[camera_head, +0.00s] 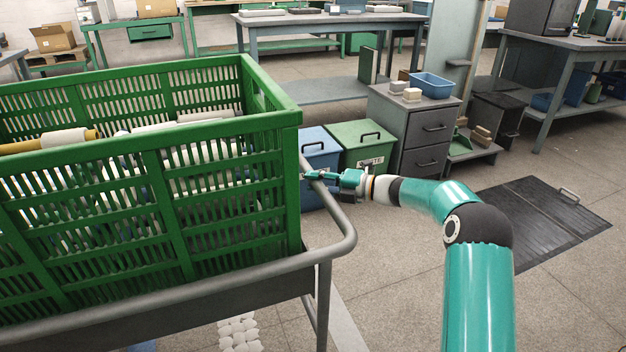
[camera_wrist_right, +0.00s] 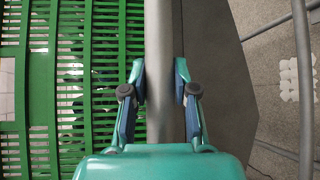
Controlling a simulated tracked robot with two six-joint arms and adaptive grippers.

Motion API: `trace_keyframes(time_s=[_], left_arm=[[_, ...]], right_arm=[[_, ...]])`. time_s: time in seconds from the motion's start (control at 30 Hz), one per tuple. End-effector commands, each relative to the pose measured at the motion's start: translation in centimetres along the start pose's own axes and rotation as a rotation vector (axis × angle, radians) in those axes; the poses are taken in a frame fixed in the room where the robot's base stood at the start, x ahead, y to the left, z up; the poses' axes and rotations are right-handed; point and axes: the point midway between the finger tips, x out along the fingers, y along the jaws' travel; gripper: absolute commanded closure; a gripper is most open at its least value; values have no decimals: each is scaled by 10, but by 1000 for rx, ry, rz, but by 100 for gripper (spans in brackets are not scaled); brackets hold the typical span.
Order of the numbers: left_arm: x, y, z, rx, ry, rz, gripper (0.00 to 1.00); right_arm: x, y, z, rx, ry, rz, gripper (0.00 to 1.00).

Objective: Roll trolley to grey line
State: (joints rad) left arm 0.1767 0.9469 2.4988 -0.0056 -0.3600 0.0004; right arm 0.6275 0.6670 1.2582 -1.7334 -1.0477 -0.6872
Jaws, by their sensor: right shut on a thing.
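The trolley (camera_head: 335,250) has a grey tubular rail and carries a big green slatted crate (camera_head: 225,205) at the left of the head view. Pale and yellow cones or tubes (camera_head: 64,138) lie in the crate. My right gripper (camera_head: 310,175) is shut on the trolley's rail at the crate's right end. In the right wrist view, the rail (camera_wrist_right: 158,40) runs between the two fingers of my right gripper (camera_wrist_right: 159,82). A pale grey strip (camera_head: 347,325) shows on the floor by the trolley leg; I cannot tell whether it is the grey line. My left gripper is out of view.
Blue (camera_head: 318,150) and green (camera_head: 365,143) lidded bins and a grey drawer cabinet (camera_head: 412,130) stand beyond the rail. A dark floor mat or plate (camera_head: 535,225) with a handle lies at right. A white patterned patch (camera_head: 240,333) marks the floor. Floor right of the trolley is mostly clear.

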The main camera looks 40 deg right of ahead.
Motion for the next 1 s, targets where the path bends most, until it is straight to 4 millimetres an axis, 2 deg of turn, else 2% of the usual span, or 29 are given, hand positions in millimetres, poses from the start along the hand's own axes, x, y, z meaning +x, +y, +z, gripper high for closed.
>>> trace_keyframes(time_s=[0.03,0.3,0.47,0.83,0.87,1.0], left_arm=[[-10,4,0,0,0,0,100],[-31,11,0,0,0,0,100],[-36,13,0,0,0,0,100],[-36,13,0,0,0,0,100],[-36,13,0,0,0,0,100],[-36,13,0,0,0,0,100]], right_arm=[[-14,-2,15,4,-25,-12,100],[-44,-11,45,2,-25,-10,100],[-51,-14,50,3,-13,-7,100],[-54,-18,51,4,-10,-9,100],[-54,-18,52,4,-11,-9,67],[-54,-17,52,3,-13,-9,46]])
